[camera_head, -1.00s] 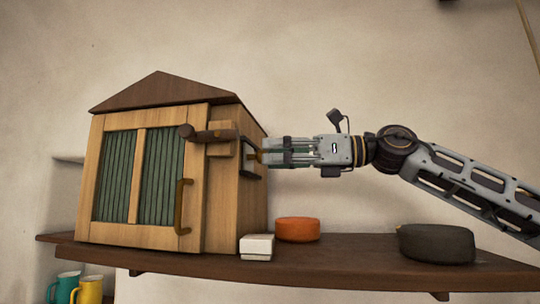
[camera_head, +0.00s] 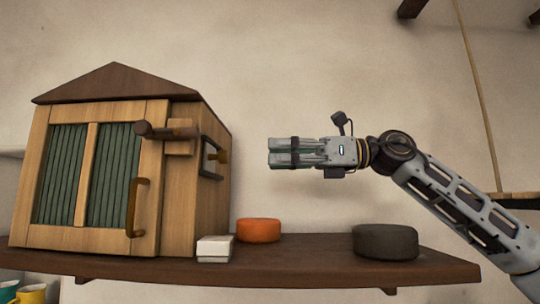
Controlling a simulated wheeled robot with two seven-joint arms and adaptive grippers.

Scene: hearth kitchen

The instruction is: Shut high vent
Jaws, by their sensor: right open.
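A wooden house-shaped box (camera_head: 115,83) stands on the shelf at the left. Its front door has green slats (camera_head: 62,172) and a curved brass handle (camera_head: 134,208), and looks closed. A dark knob (camera_head: 144,129) sticks out from a wooden block (camera_head: 182,134) at the upper front edge. On the right side wall is a black frame (camera_head: 203,160) with a brass piece (camera_head: 220,157); I cannot tell which part is the vent. My right gripper (camera_head: 272,153) is open and empty, to the right of the box and apart from it. My left gripper is not in view.
A white box (camera_head: 214,249), an orange round thing (camera_head: 258,230) and a dark round thing (camera_head: 385,241) stand on the wooden shelf (camera_head: 300,262), below my right gripper. Mugs (camera_head: 30,292) show at the lower left. The air between gripper and box is free.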

